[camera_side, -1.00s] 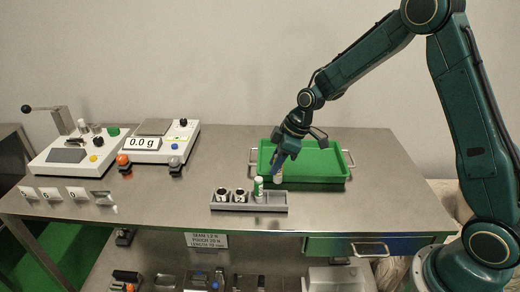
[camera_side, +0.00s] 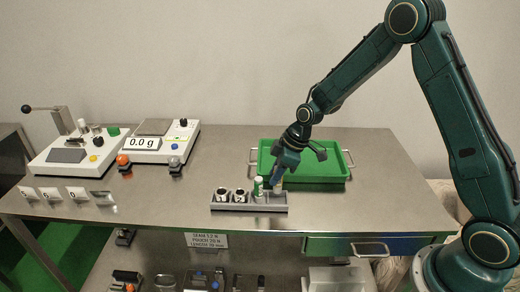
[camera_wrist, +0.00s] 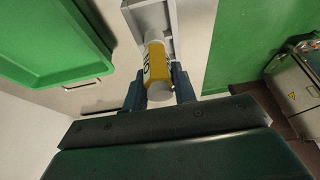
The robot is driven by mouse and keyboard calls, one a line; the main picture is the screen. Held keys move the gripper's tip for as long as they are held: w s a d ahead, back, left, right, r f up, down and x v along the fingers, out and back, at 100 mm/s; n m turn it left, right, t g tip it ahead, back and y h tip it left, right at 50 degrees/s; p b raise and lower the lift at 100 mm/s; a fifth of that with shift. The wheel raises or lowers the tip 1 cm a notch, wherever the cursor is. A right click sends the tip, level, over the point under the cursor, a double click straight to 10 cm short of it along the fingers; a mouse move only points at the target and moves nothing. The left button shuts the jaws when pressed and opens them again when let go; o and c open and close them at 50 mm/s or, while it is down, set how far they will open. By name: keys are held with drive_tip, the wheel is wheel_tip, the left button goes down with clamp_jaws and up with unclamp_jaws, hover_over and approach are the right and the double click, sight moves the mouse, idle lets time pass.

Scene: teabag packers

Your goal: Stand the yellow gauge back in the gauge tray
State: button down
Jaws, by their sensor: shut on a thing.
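The yellow gauge (camera_wrist: 158,68), a cylinder with a white label band and pale ends, is between the two fingers of my gripper (camera_wrist: 159,90) in the wrist view. My gripper (camera_side: 278,182) is shut on it and points down over the right part of the grey gauge tray (camera_side: 248,209). In the wrist view the gauge's far end overlaps the tray (camera_wrist: 148,17). Whether its lower end is inside a compartment I cannot tell. A green-and-white gauge (camera_side: 258,187) stands upright in the tray just left of my gripper.
Two metal ring-topped cylinders (camera_side: 222,194) stand in the tray's left compartments. A large green tray (camera_side: 325,180) lies behind my gripper. A scale (camera_side: 158,143) and a lever device (camera_side: 72,152) stand at the left.

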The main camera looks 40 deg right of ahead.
drive_tip(key=shift+f, duration=1.45)
drive_tip(key=shift+f, duration=0.65)
drive_tip(key=c, duration=1.1)
unclamp_jaws()
drive_tip(key=shift+o, duration=0.2)
drive_tip(key=shift+r, duration=0.1)
drive_tip(key=v, duration=1.3)
drive_tip(key=shift+r, duration=0.3)
drive_tip(key=shift+s+d, duration=0.1)
